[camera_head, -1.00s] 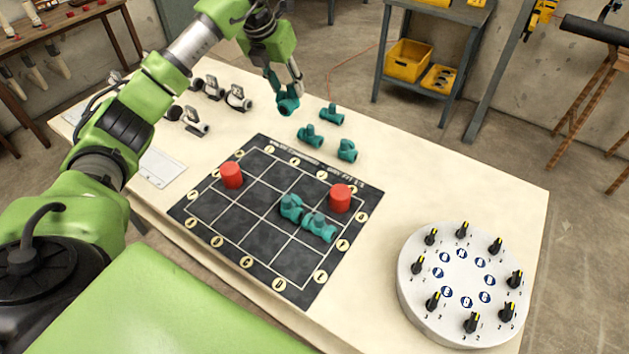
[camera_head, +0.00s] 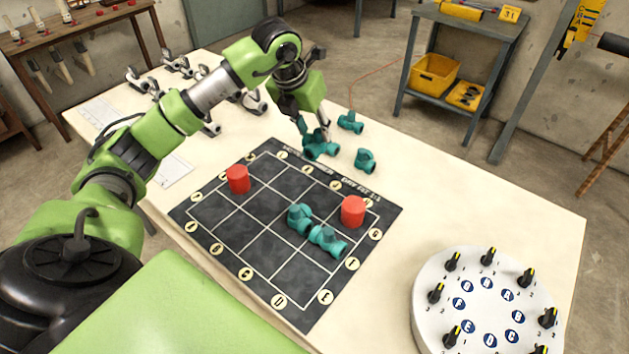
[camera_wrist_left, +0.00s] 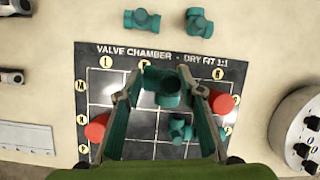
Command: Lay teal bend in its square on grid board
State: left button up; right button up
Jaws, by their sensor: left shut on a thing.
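My left gripper (camera_head: 309,137) is shut on a teal bend (camera_wrist_left: 161,87), held between its fingertips; the fingers partly hide it. In the head view it is above the table just beyond the far edge of the dark grid board (camera_head: 240,226). In the left wrist view the held bend appears over the top part of the grid board (camera_wrist_left: 90,50). Two teal fittings lie side by side on the board: one bend-like (camera_head: 300,219) and one tee-like (camera_head: 328,241). My right gripper is not in view.
Red cylinders stand on the board at left (camera_head: 237,179) and right (camera_head: 353,211). A white round dial stand (camera_head: 430,300) is at right. Several board squares are bare.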

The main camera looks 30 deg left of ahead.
pick_arm(q)
jog(key=s+d+f, duration=0.1)
jog(key=f, duration=0.1)
jog(key=s+d+f+p, duration=0.1)
jog(key=s+f, duration=0.1)
jog(key=s+d+f, duration=0.2)
jog(key=shift+s+f, duration=0.25)
jog(key=f+p, duration=0.1)
jog(key=f, duration=0.2)
jog(key=shift+s+d+p, duration=0.1)
jog(key=shift+s+p, duration=0.1)
jog(key=shift+p, duration=0.15)
jog(key=shift+f, duration=0.3)
jog(key=o, duration=1.4)
jog(key=v, duration=0.6)
jog(key=b+v, duration=0.1)
jog(key=v, duration=0.5)
